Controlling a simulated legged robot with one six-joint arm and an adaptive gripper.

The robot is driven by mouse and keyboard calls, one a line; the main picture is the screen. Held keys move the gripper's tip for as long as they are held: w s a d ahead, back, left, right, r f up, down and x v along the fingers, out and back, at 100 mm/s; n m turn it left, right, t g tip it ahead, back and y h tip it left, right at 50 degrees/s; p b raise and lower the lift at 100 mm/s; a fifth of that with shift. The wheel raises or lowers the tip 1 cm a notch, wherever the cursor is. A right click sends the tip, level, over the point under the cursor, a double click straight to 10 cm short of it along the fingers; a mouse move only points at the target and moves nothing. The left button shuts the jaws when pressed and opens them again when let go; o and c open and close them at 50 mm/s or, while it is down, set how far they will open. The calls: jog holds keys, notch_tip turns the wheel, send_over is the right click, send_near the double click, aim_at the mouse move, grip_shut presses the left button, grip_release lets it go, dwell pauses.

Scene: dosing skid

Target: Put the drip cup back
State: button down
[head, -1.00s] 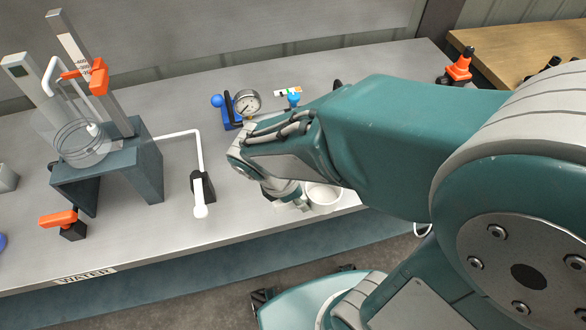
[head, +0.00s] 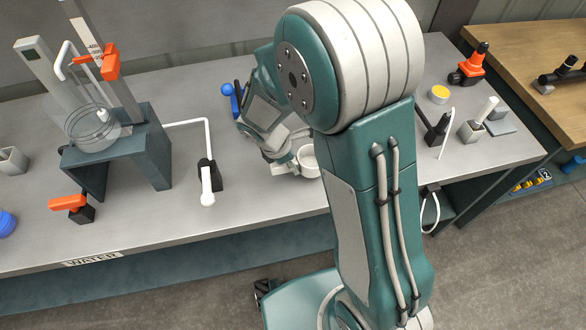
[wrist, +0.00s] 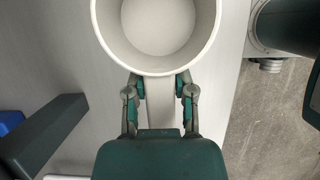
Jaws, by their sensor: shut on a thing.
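The drip cup is a white round cup (head: 308,160), seen in the head view just right of my gripper (head: 284,166), near the front of the metal bench. In the wrist view the cup (wrist: 156,30) is upright, and its open mouth shows a bare inside. My gripper (wrist: 160,88) is shut on the cup's handle just below the rim. Whether the cup touches the bench cannot be told. Part of my arm hides the bench behind and right of the cup.
A white-tipped lever (head: 208,185) stands left of my gripper. A dark stand with a glass vessel (head: 92,128) is further left. A yellow-topped round thing (head: 439,94) and a small holder (head: 473,129) stand at the right. The bench's front edge is close by.

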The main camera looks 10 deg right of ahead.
aim_at(293, 177)
jog(key=shift+f, duration=1.65)
jog(key=shift+c, duration=2.2)
grip_release()
jog(key=shift+f, duration=0.1)
jog(key=v, duration=1.2)
jog(key=s+d+r+m+t+y, duration=0.2)
jog(key=s+d+r+m, duration=0.2)
jog(key=s+r+m, duration=0.3)
jog(key=s+d+r+m+t+y, duration=0.2)
jog(key=s+d+r+m+t, duration=0.1)
jog(key=s+r+m, duration=0.5)
jog(key=d+r+m, duration=0.1)
jog(key=m, duration=0.2)
jog(key=shift+s+d+t, duration=0.3)
jog(key=shift+d, duration=0.1)
